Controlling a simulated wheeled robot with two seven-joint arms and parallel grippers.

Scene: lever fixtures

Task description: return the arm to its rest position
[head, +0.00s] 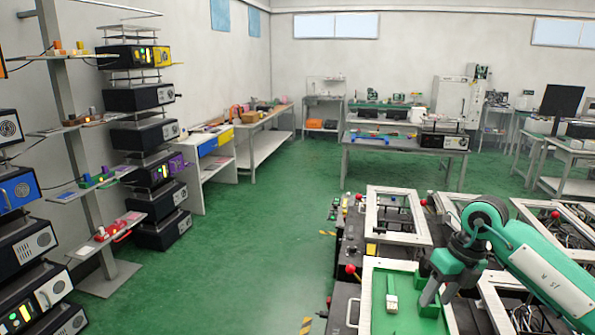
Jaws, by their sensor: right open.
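My right arm (545,270) comes in from the lower right, green and white with a dark wrist. Its right gripper (437,298) points down and to the left over a green panel (410,318) in a white frame. The gripper is open, and I see nothing between its fingers. A small white lever-like piece (392,293) stands on the panel just left of the gripper, apart from it. My left gripper is not in view.
Other white-framed fixtures (398,238) stand close behind and beside the arm. Red ball knobs (351,269) stick up at the bench edge. A rack of black devices (140,130) stands at the left. The green floor (270,250) between is clear.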

